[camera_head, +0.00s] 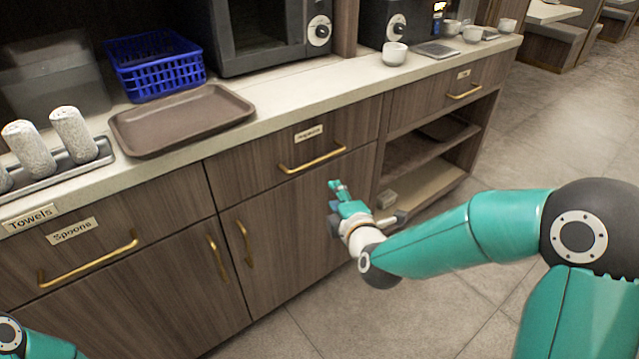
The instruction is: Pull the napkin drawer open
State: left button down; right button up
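The napkin drawer (245,170) is in the middle of the wooden counter front. Its small label (308,133) is blurred but seems to read "Napkins". The drawer front looks flush with the counter, so it is shut. Its brass bar handle (312,161) runs across the front below the label. My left gripper is out of view; only part of my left arm shows at the bottom left.
A "Spoons" drawer (130,258) is at left, and another handled drawer (425,100) is at right above open shelves (430,190). Cabinet doors with upright handles are below. A brown tray (180,118) and blue basket (157,70) stand on top. The floor in front is clear.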

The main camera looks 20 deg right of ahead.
aim_at(320, 161)
pick_arm(q)
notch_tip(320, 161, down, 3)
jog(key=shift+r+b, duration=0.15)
jog(key=shift+b, duration=0.8)
pick_arm(e)
jog(key=shift+n+t, duration=0.3)
jog(key=shift+n, duration=0.2)
jog(key=w, duration=0.5)
jog(key=w+d+f, duration=0.1)
jog(key=w, duration=0.5)
jog(key=w+f, duration=0.1)
jog(key=w, duration=0.5)
jog(key=shift+d, duration=0.2)
grip_shut()
jog(key=shift+f, duration=0.1)
